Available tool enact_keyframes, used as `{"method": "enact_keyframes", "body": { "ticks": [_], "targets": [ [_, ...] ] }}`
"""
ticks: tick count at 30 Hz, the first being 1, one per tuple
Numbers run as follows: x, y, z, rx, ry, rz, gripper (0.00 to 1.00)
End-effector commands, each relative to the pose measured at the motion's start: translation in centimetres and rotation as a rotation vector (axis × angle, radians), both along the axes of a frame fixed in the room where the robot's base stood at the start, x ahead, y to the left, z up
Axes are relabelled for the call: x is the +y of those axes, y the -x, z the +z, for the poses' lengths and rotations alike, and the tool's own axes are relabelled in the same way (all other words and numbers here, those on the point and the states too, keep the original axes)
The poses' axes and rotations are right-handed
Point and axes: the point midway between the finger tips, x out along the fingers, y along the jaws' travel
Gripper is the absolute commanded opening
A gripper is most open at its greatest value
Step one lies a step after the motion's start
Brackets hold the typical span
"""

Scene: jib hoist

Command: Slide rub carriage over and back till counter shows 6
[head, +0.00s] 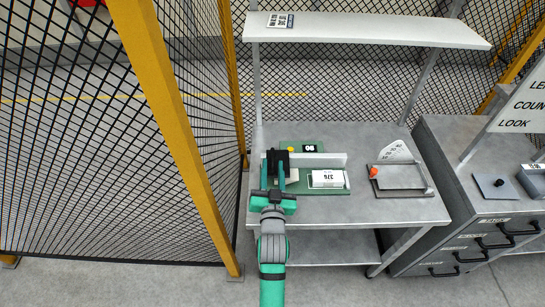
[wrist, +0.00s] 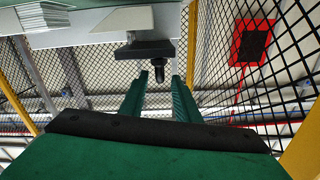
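The rub tester is a green base (head: 318,190) on the grey bench, with a pale rail (head: 320,160) running across it. The black carriage (head: 278,158) is at the left end of the rail; its black block (wrist: 145,49) with a downward peg shows in the wrist view. My gripper (head: 277,178) is just in front of the carriage. In the wrist view its two green fingers (wrist: 160,80) are apart, with the peg at the gap between their tips; contact is unclear. A small black display (head: 309,147) behind the rail seems to read 90 or inverted 06.
A white block marked 376 (head: 327,178) sits on the base, right of my gripper. A tilted plate device with an orange knob (head: 374,171) stands farther right. A shelf (head: 360,29) overhangs the bench. A yellow-posted mesh fence (head: 170,110) is close on the left.

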Motion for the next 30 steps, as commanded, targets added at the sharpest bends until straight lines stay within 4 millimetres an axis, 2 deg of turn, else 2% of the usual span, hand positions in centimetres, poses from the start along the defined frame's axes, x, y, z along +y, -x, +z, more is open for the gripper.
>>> {"method": "enact_keyframes", "body": {
  "ticks": [3,9,14,22,23,26,30],
  "targets": [
    [0.0,-1.9,0.0,-0.001,0.001,0.0,0.29],
    [0.0,-4.1,0.0,-0.001,0.0,0.0,0.29],
    [0.0,-4.8,0.0,0.0,0.0,0.0,0.29],
    [0.0,-4.9,0.0,0.0,0.0,0.0,0.29],
    [0.0,-4.9,0.0,0.0,0.0,0.0,0.25],
    [0.0,-4.9,0.0,0.0,0.0,0.0,0.01],
    [0.0,-4.8,0.0,0.0,0.0,0.0,0.0]
  ]
}}
